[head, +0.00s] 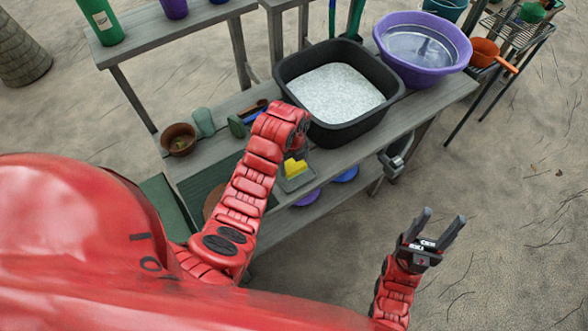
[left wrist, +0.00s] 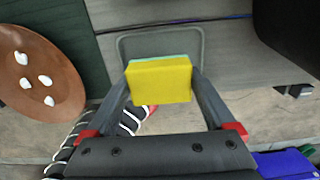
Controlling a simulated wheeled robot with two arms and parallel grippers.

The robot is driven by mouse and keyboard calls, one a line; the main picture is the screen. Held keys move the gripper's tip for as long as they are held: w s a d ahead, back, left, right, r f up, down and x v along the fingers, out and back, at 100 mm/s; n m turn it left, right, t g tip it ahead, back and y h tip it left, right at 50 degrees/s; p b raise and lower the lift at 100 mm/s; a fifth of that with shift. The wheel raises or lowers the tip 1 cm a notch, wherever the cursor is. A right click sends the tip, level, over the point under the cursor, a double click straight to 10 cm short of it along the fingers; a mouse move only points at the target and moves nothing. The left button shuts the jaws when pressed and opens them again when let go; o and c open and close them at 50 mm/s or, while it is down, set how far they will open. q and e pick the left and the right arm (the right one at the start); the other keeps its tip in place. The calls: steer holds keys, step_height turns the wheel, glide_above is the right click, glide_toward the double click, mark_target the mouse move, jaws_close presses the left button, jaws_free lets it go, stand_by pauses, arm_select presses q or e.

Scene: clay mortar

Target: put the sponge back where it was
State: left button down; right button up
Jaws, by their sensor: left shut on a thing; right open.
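The yellow sponge (head: 295,168) has a thin pale-green layer along one edge, seen in the left wrist view (left wrist: 160,82). My left gripper (left wrist: 161,80) is shut on it, one finger at each end. In the head view my left wrist partly covers the fingers and sponge. A shallow grey-green tray (head: 296,185) lies at the bench's front edge; in the left wrist view its rim (left wrist: 203,45) shows behind the sponge. The sponge overlaps the tray in both views; I cannot tell whether they touch. My right gripper (head: 442,218) is open and empty, off the bench's right front.
A black tub (head: 290,72) of pale grains stands close behind my left gripper. A purple basin (head: 465,48) of water stands right of it. A brown pot (head: 179,139) stands on the bench's left. In the left wrist view, a brown plate (left wrist: 30,75) with white pieces lies left.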

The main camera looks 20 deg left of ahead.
mark_target(294, 169)
arm_select(q)
steer(key=shift+w, duration=0.2)
step_height(294, 169, down, 3)
steer(key=shift+p, duration=1.05)
steer(key=shift+f, duration=0.25)
steer(key=shift+f, duration=0.1)
steer(key=shift+f+b, duration=0.15)
steer(key=shift+b, duration=0.2)
jaws_free()
steer(key=shift+r, duration=0.2)
